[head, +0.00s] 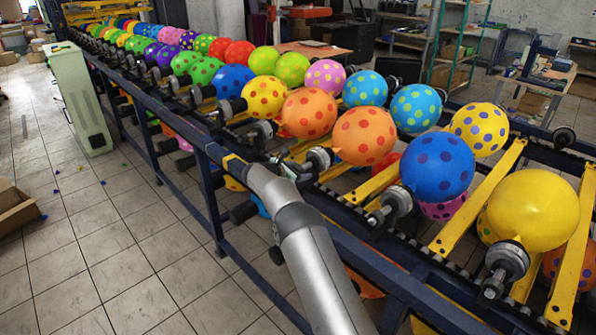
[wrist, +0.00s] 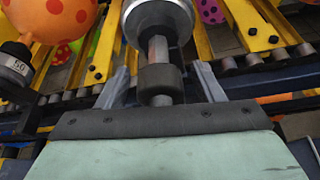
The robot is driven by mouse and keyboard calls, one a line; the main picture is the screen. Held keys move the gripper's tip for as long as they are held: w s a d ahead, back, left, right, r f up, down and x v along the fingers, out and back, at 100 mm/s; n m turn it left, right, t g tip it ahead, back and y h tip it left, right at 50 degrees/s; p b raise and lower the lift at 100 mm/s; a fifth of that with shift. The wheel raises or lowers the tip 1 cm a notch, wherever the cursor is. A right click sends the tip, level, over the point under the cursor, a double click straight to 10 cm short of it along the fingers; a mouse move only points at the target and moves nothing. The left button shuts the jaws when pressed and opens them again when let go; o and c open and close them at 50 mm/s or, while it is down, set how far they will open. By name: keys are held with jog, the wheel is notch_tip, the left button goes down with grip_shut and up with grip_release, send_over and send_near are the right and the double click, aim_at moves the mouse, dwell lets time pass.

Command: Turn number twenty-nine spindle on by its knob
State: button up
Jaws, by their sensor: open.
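In the wrist view my gripper (wrist: 163,85) is open, with one grey finger on each side of a dark cylindrical knob (wrist: 160,78). A gap shows between the knob and each finger. The knob sits on a short metal shaft below a silver and black spindle hub (wrist: 158,22). I can read no number on this spindle. Another spindle (wrist: 14,66) at the left bears the number 50.
Balloons on spindles run along the dark blue rack (head: 215,150), with an orange dotted one (head: 366,137) near my arm. It seems to show also in the wrist view (wrist: 48,16). Yellow bars (head: 478,200) cross the rack. A green cabinet (head: 80,100) and open tiled floor are left.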

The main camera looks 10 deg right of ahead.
jog(key=c, duration=1)
jog(key=shift+b, duration=0.3)
jog(key=f+m+t+b, duration=0.1)
jog(key=m+b, duration=0.1)
jog(key=b, duration=0.5)
jog(key=shift+y, duration=0.4)
jog(key=m+t+b, duration=0.1)
jog(key=m+b, duration=0.1)
jog(key=b, duration=0.5)
jog(key=m+t+b, duration=0.1)
jog(key=b, duration=0.6)
jog(key=shift+f+m+t+y, duration=0.2)
jog(key=shift+m+t+y, duration=0.1)
jog(key=shift+m+t, duration=0.1)
jog(key=m+t+b, duration=0.1)
jog(key=m+b, duration=0.1)
jog(key=b, duration=0.6)
jog(key=shift+r+m, duration=0.1)
jog(key=shift+m, duration=0.3)
jog(key=m+b, duration=0.1)
jog(key=b, duration=0.1)
jog(key=t+b, duration=0.1)
jog(key=b, duration=0.2)
jog(key=shift+r+m, duration=0.3)
jog(key=shift+m, duration=0.1)
jog(key=shift+r+m+b, duration=0.1)
jog(key=shift+m+b, duration=0.2)
jog(key=shift+b, duration=0.15)
jog(key=shift+r+t, duration=0.15)
jog(key=shift+t, duration=0.15)
